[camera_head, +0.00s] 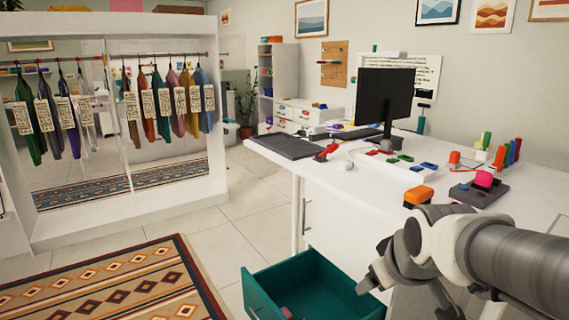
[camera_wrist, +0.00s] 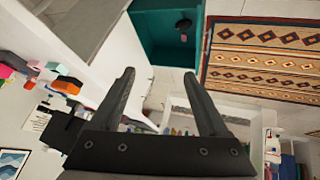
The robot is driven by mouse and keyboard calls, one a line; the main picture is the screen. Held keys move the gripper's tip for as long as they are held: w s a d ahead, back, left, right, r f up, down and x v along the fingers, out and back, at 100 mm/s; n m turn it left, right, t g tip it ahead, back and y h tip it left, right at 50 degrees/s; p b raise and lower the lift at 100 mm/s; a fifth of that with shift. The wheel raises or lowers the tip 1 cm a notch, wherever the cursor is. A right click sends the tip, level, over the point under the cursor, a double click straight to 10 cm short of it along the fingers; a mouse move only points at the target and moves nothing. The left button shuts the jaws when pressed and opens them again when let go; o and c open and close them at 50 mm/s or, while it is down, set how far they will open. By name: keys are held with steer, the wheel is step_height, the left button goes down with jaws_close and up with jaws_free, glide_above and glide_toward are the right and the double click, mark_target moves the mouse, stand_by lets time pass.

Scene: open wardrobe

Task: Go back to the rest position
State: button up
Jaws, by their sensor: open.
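My arm reaches in from the right edge of the head view, in front of the white desk. In the wrist view my gripper (camera_wrist: 160,90) shows two dark fingers spread well apart, with nothing between them. In the head view the end of my arm is at the lower right, beside and above the open teal drawer (camera_head: 262,295). The drawer also shows in the wrist view (camera_wrist: 150,50), beyond the fingertips. A small dark pinkish item (camera_head: 287,312) lies inside the drawer.
The white desk (camera_head: 330,185) holds a monitor (camera_head: 385,97), a dark mat (camera_head: 287,146) and several colourful items. An open white wardrobe (camera_head: 130,215) with hanging clothes stands at the left. A patterned rug (camera_head: 120,285) and clear tiled floor (camera_head: 235,205) lie between.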

steer(key=s+a+f+m+g+b, duration=0.1)
steer(key=s+a+m+g+b, duration=0.2)
steer(key=s, duration=1)
step_height(320, 180, up, 22)
steer(key=m+t+p, duration=0.1)
steer(key=p, duration=2.2)
steer(key=shift+d+p, duration=0.2)
steer(key=shift+p, duration=0.2)
steer(key=shift+w, duration=0.1)
steer(key=shift+c, duration=0.3)
